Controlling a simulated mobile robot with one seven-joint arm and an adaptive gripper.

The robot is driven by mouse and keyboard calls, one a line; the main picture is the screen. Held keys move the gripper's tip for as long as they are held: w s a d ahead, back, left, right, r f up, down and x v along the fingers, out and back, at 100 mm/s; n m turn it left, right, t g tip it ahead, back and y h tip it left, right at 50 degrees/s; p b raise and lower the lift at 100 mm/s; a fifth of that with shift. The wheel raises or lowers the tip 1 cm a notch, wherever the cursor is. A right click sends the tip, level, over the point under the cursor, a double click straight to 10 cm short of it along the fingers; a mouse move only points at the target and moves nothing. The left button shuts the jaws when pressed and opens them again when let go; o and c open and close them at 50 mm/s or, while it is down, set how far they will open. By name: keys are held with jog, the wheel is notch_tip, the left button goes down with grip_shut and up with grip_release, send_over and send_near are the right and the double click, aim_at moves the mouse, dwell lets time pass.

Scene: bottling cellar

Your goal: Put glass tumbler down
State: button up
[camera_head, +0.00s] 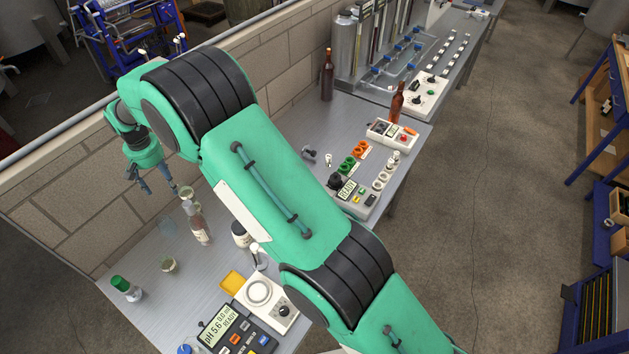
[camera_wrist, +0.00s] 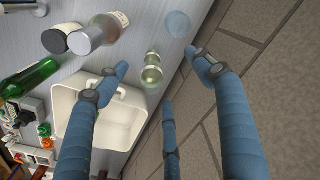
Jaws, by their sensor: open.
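My gripper (camera_head: 160,191) is open and empty above the far left edge of the bench, up and left of the tumbler in the head view. In the wrist view its blue fingers (camera_wrist: 157,62) are spread apart, with the tumbler beyond the fingertips and not touching them.
A small lidded glass vessel (camera_wrist: 152,72) and a white bin (camera_wrist: 70,128) lie below my fingers in the wrist view. A clear bottle (camera_head: 200,228), green-capped bottle (camera_head: 126,289), small jar (camera_head: 168,265) and pH meter (camera_head: 226,328) share the bench. A block wall (camera_head: 60,205) borders it.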

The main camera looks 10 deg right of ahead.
jog(key=s+d+r+m+t, duration=0.1)
jog(key=s+d+r, duration=0.1)
jog(key=d+r, duration=1.1)
jog(key=s+d+r+m+t, duration=0.1)
jog(key=s+d+r, duration=0.1)
jog(key=d+r, duration=1.05)
jog(key=s+d+r, duration=0.4)
jog(key=s+d, duration=0.2)
jog(key=d, duration=0.1)
jog(key=s+d+r, duration=0.4)
jog(key=s+d, duration=0.1)
jog(key=d, duration=0.3)
jog(key=s+d+m+t, duration=0.1)
jog(key=s+d, duration=0.7)
jog(key=s, duration=0.5)
jog(key=s+d+f+m+t, duration=0.1)
jog(key=s+d+t, duration=0.1)
jog(key=s+d, duration=0.6)
jog(key=s, duration=0.4)
jog(key=shift+s+f, duration=0.25)
jog(key=shift+s, duration=0.1)
jog(key=shift+f, duration=0.1)
